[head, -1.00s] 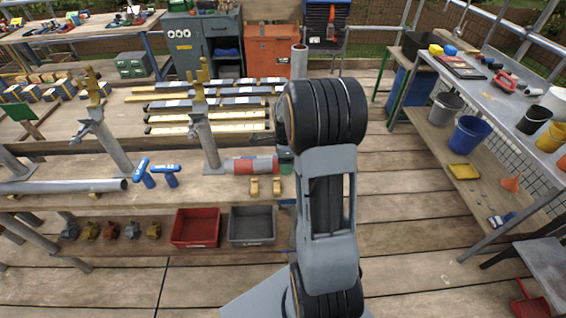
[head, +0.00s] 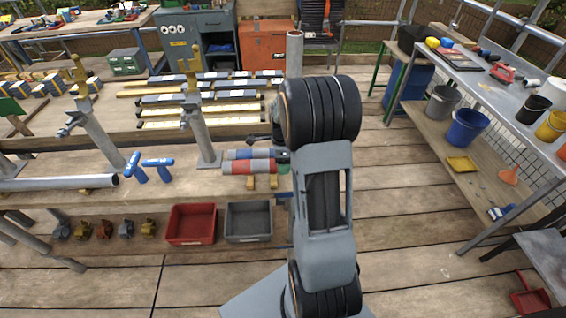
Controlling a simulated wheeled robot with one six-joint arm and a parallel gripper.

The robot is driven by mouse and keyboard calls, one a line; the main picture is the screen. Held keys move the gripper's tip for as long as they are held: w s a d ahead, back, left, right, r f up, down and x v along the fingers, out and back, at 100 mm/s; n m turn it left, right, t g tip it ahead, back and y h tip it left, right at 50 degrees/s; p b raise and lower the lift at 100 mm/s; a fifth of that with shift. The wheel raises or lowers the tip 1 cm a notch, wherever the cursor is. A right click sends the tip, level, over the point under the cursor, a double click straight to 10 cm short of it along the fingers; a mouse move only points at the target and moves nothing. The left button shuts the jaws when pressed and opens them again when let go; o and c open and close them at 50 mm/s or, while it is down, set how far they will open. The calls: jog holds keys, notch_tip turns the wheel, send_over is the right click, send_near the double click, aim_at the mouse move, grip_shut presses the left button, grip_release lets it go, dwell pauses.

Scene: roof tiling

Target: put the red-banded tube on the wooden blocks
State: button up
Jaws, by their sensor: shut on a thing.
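The red-banded tube (head: 248,167), with red and grey bands, lies level across the picture at the front of the long bench. Two small wooden blocks (head: 250,183) stand just below it in the picture, the other one being the right block (head: 273,182). Whether the tube touches them I cannot tell. My gripper (head: 283,160) is at the tube's right end, mostly hidden behind my own arm, and is shut on the tube. A blue-banded tube (head: 250,154) lies parallel, just behind the red-banded one.
Blue-handled tools (head: 157,163) and a long grey pipe (head: 60,183) lie to the left on the bench. An upright post (head: 200,135) stands close behind. A red bin (head: 191,224) and a grey bin (head: 248,222) sit below.

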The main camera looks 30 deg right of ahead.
jog(key=shift+f+b, duration=1.3)
jog(key=shift+f, duration=0.85)
jog(key=o, duration=1.2)
jog(key=shift+f, duration=0.1)
jog(key=shift+o, duration=0.2)
